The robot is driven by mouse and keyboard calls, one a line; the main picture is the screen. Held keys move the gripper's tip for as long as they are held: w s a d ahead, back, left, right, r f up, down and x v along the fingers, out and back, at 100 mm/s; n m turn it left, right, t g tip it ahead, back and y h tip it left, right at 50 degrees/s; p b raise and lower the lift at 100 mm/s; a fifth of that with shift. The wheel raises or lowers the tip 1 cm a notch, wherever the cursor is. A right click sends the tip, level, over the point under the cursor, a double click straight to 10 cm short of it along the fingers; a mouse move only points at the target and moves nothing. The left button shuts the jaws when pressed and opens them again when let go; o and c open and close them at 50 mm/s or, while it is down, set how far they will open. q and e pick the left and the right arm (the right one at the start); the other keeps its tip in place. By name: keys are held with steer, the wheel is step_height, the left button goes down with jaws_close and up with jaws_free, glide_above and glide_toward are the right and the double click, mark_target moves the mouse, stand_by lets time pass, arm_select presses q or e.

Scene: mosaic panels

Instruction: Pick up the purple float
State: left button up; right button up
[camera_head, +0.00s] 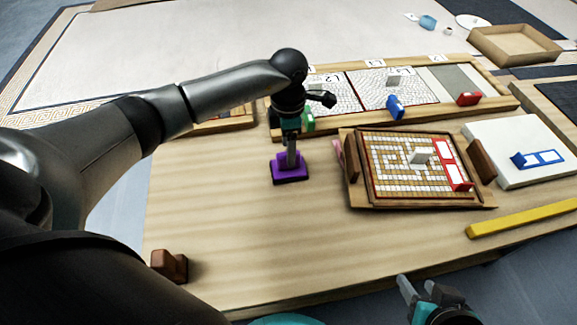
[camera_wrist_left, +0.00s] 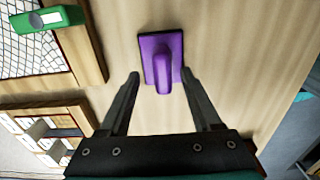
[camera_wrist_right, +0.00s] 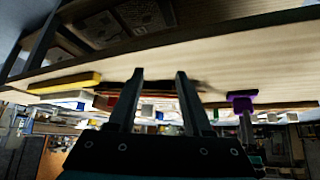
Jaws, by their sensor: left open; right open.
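The purple float (camera_head: 290,170) lies on the wooden table in the head view, left of the mosaic board. My left gripper (camera_head: 291,150) is above it, pointing down. In the left wrist view the purple float (camera_wrist_left: 161,58) lies just beyond the open fingertips of my left gripper (camera_wrist_left: 160,75), with its raised handle between and ahead of them. Nothing is between the fingers that I can see as held. My right gripper (camera_head: 405,285) is open and empty at the table's front edge. The float also shows in the right wrist view (camera_wrist_right: 241,97), away to the right.
A mosaic board (camera_head: 405,200) with a white block stands right of the float. A long framed panel (camera_head: 515,100) with green, blue and red tools lies behind. A brown block (camera_head: 169,265) sits front left; a yellow bar (camera_head: 520,217) lies right. The table front is clear.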

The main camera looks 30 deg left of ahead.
arm_select(q)
steer(key=shift+s+d+f+b, duration=0.15)
steer(key=shift+f+b, duration=0.4)
steer(key=shift+f, duration=0.4)
steer(key=shift+f+b, duration=0.4)
steer(key=shift+f, duration=0.45)
arm_select(e)
steer(key=shift+w+a+r+t+y, duration=0.1)
steer(key=shift+w+a+t+y, duration=0.35)
steer(key=shift+a+t, duration=0.25)
steer(key=shift+w+a+t+y, duration=0.35)
steer(key=shift+w+a+t, duration=0.2)
steer(key=shift+a, duration=0.25)
steer(key=shift+w+a+r+t+y, duration=0.1)
steer(key=shift+w+a+t+y, duration=0.3)
steer(key=shift+a+t, duration=0.3)
arm_select(q)
jaws_close()
arm_select(e)
steer(key=shift+f, duration=0.1)
